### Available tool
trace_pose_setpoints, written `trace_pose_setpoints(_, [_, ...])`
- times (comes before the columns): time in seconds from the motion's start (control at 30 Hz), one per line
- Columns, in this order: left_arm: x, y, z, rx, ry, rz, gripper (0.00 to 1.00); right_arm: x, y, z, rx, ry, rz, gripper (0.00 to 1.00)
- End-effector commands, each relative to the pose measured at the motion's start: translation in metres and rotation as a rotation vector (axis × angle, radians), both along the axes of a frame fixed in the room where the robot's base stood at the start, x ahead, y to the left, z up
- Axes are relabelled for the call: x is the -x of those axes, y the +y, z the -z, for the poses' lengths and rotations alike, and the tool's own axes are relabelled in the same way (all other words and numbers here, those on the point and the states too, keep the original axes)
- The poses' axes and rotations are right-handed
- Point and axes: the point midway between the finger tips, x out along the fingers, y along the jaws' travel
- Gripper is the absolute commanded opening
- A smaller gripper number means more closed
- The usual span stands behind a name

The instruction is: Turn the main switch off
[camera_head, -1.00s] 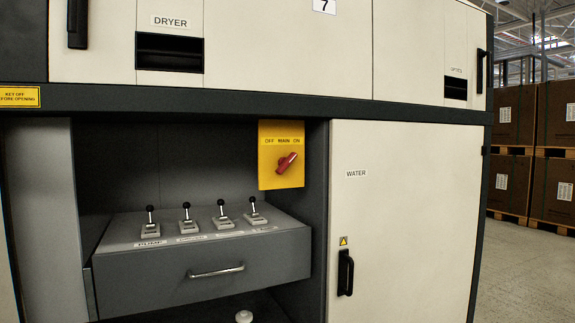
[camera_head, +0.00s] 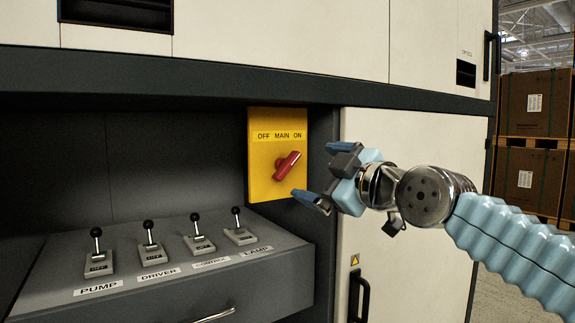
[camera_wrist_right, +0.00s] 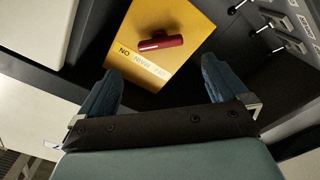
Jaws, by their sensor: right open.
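The main switch is a red rotary handle (camera_head: 286,165) on a yellow plate (camera_head: 262,186) labelled OFF, MAIN, ON. The handle is tilted, its upper end pointing up and right towards ON. My right gripper (camera_head: 318,172) is open, just right of the plate, with its fingers pointing left towards the handle and apart from it. In the right wrist view the red handle (camera_wrist_right: 160,43) lies ahead, between the lines of the two open fingers (camera_wrist_right: 162,90), and nothing is between them. My left gripper is not in view.
A grey drawer console (camera_head: 150,298) below left carries several black-knobbed levers, labelled PUMP, DRIVER, CONTROL and LAMP. A cabinet edge and white door (camera_head: 440,150) stand right of the plate, behind my right arm. Boxes (camera_head: 530,105) are stacked far right.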

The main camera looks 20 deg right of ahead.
Motion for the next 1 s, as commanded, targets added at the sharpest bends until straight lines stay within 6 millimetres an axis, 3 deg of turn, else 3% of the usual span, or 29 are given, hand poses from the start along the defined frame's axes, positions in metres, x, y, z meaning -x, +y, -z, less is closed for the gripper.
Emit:
trace_pose_setpoints(0.2, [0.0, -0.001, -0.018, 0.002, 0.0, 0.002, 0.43, -0.051, 0.017, -0.002, -0.001, 0.005, -0.001, 1.0])
trace_pose_setpoints(0.4, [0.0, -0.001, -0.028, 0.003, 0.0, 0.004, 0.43, -0.084, 0.028, -0.002, -0.002, 0.003, -0.001, 1.0])
trace_pose_setpoints(0.6, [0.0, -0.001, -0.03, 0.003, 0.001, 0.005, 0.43, -0.097, 0.032, 0.0, -0.003, 0.001, 0.0, 1.0])
trace_pose_setpoints(0.87, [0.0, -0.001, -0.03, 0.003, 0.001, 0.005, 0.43, -0.097, 0.032, 0.0, -0.003, 0.001, 0.0, 1.0])
trace_pose_setpoints(1.0, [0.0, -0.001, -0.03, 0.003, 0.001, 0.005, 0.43, -0.097, 0.032, 0.0, -0.003, 0.001, 0.0, 0.79])
